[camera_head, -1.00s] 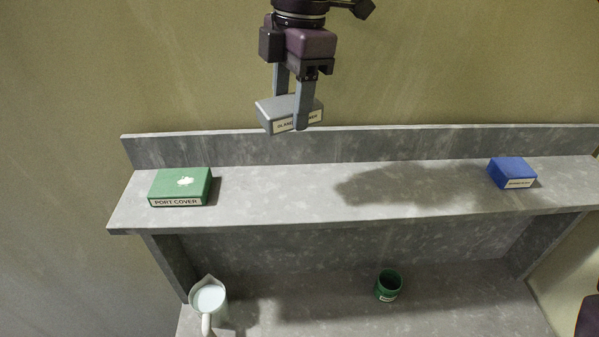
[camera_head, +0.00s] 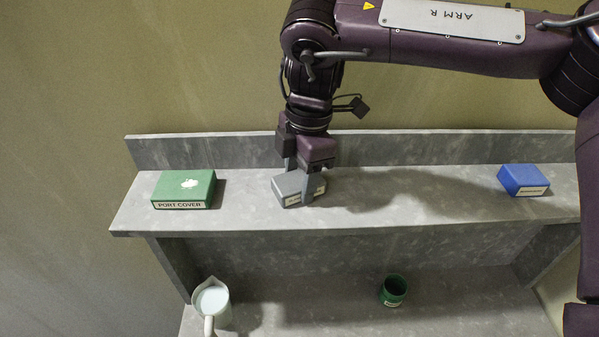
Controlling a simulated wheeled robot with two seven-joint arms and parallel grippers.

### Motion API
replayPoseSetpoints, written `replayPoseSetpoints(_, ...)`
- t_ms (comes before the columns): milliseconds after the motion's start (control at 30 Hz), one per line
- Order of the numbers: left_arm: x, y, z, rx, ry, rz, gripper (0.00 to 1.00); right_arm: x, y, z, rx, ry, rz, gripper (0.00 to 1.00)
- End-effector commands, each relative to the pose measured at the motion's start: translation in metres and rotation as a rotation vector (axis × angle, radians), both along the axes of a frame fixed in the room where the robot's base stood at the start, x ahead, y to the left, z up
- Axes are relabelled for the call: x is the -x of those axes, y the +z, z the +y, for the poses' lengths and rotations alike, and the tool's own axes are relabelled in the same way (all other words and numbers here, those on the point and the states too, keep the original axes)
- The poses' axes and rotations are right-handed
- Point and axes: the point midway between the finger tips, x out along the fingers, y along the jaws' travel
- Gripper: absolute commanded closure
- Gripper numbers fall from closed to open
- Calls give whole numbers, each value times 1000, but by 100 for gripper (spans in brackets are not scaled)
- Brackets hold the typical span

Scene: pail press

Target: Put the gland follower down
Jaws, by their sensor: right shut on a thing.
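The gland follower is a grey block (camera_head: 287,187) with a white label on its front, partly hidden by a gripper finger. It is at the upper shelf (camera_head: 420,205), left of the middle; whether it touches the surface I cannot tell for sure. My right gripper (camera_head: 298,187) reaches down from above and is shut on the grey block. My left gripper is not in view.
A green box labelled PORT COVER (camera_head: 183,189) lies on the shelf at the left. A blue labelled box (camera_head: 523,180) lies at the right. Below stand a white jug (camera_head: 212,301) and a green cup (camera_head: 393,290). The shelf between grey and blue boxes is clear.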

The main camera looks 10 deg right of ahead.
Motion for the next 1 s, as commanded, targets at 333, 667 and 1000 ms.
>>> replayPoseSetpoints(333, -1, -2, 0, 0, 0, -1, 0, 0, -2, 0, 0, 1, -1, 37)
replayPoseSetpoints(667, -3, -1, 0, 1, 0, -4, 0, 0, -1, 0, 0, 1, -1, 28)
replayPoseSetpoints(1000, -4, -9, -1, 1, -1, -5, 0, -2, 45, -4, 1, 1, -9, 28)
